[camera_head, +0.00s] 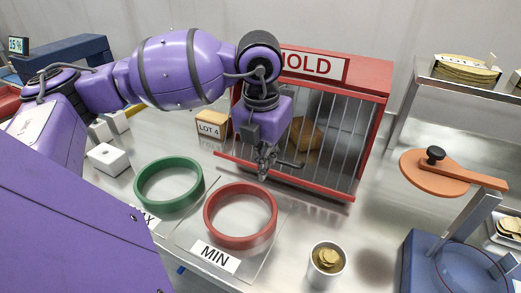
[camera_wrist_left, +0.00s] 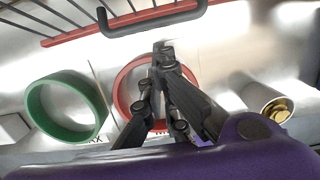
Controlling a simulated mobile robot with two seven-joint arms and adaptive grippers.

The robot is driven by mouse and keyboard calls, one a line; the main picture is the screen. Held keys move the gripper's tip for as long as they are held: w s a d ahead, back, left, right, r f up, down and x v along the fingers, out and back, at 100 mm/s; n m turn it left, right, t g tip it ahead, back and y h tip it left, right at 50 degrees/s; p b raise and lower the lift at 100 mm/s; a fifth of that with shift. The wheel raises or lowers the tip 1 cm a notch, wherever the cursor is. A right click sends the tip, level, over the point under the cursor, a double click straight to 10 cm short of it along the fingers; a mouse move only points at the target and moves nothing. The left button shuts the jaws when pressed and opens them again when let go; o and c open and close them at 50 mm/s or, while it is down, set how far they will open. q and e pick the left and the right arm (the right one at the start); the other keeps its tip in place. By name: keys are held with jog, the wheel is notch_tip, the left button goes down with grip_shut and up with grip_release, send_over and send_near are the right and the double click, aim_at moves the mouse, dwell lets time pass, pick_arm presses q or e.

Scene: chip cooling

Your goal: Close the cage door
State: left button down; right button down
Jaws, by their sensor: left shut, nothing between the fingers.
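The red cage (camera_head: 372,80) with a "HOLD" sign stands at the back of the table. Its barred door (camera_head: 345,150) faces me, with a red bottom rail that also shows in the left wrist view (camera_wrist_left: 78,34). I cannot tell how far the door stands from its frame. A dark handle (camera_head: 291,164) sticks out from the rail; in the left wrist view the handle (camera_wrist_left: 150,23) is at the top. My left gripper (camera_head: 264,170) is shut and empty, pointing down in front of the door, close to the handle. In the left wrist view its fingertips (camera_wrist_left: 163,50) are just below the handle. My right gripper is not in view.
A green ring (camera_head: 148,201) and a red ring (camera_head: 213,227) by a "MIN" label lie in front of the cage. A metal cup (camera_head: 316,275) stands at right front. A "LOT 4" box (camera_head: 209,128) is left of the cage. An orange-lidded device (camera_head: 425,178) stands right.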

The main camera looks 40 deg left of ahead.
aim_at(279, 165)
pick_arm(q)
jog(key=shift+w+a+f, duration=0.2)
jog(key=shift+w+f, duration=0.3)
jog(key=shift+w, duration=0.25)
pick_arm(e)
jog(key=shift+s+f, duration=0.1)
